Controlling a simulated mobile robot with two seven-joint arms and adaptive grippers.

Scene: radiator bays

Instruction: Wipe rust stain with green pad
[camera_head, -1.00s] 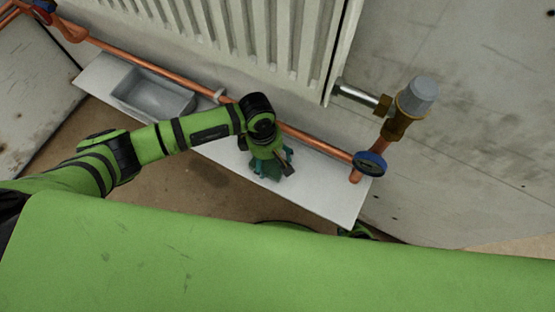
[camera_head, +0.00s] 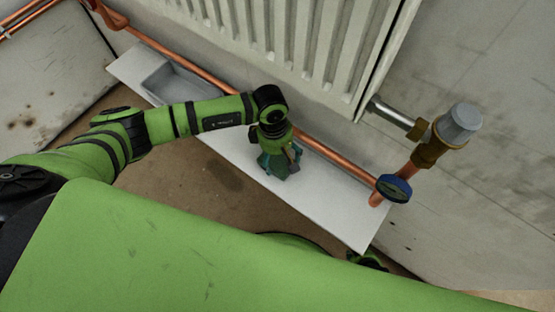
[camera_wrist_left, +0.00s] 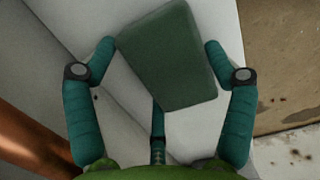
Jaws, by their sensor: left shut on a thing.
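My left gripper (camera_head: 279,168) is over the white shelf (camera_head: 330,213) below the radiator, pointing down. I cannot tell whether the pad touches the shelf. No rust stain shows clearly on the shelf; the gripper and pad hide part of it.
A copper pipe (camera_head: 330,154) runs along the wall just behind the gripper. A radiator (camera_head: 290,40) hangs above it. A brass valve (camera_head: 428,152) and blue handwheel (camera_head: 394,188) stand at the right. A grey tray (camera_head: 180,84) is at the shelf's left. Brown spots mark the left panel (camera_head: 70,60).

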